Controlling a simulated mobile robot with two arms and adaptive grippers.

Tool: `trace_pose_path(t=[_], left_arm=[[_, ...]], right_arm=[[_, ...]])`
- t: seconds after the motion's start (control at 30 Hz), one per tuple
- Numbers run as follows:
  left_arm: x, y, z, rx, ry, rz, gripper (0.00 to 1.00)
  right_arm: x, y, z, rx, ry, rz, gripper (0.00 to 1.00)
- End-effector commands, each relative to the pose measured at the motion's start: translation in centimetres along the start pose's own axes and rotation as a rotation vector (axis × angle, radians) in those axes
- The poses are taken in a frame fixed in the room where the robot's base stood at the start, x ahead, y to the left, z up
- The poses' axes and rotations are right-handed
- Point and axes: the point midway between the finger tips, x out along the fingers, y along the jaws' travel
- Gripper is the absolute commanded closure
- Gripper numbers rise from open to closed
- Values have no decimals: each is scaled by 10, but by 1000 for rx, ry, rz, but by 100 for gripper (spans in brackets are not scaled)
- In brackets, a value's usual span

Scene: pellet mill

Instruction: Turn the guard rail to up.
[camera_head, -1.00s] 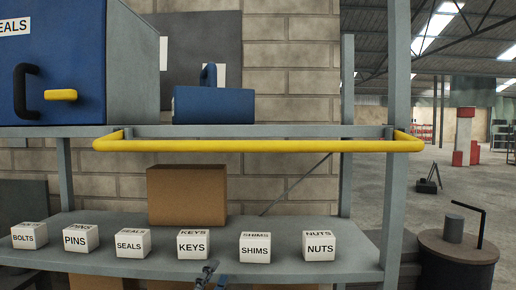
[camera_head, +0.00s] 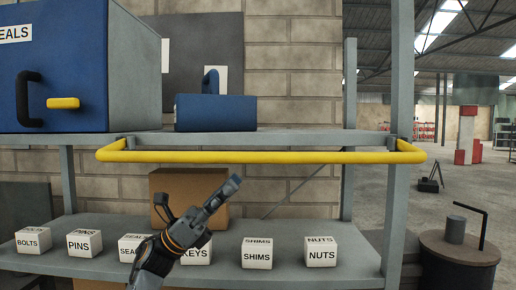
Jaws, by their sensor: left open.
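The guard rail (camera_head: 300,157) is a long yellow bar with short side arms. It lies level across the front of the upper shelf, its ends at the shelf's brackets, and its front bar stands out toward me. My left gripper (camera_head: 198,191) is in the middle of the view, below the rail and left of the rail's centre. Its fingers are spread, with nothing between them, and the upper fingertip points up and right toward the bar. A gap shows between fingertip and rail. My right gripper is not in view.
A cardboard box (camera_head: 217,183) stands behind my gripper on the lower shelf (camera_head: 345,245). Several labelled white boxes line that shelf's front; my arm partly covers SEALS and KEYS. A blue cabinet (camera_head: 85,85) and blue toolbox (camera_head: 215,112) sit above the rail.

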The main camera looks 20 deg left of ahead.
Motion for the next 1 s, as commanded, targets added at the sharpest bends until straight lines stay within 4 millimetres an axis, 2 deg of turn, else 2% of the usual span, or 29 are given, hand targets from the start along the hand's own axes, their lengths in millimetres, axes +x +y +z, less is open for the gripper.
trace_pose_path(t=[0.03, 0.1, 0.33, 0.5, 0.83, 0.87, 1.0], left_arm=[[18, -1, 5, -1, -2, -3, 55], [33, -1, 5, -1, -2, -3, 55], [71, 0, 4, -3, -2, 0, 55], [84, 0, 1, -3, -1, 1, 55], [85, 0, 0, -2, -1, 1, 55], [85, 0, 0, -2, -1, 2, 59], [85, 0, 0, -2, -1, 1, 88]], right_arm=[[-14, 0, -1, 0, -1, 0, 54], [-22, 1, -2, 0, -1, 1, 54], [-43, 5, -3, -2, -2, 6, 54], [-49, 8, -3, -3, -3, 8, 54], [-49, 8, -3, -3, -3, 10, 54], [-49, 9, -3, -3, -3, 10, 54], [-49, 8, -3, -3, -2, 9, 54]])
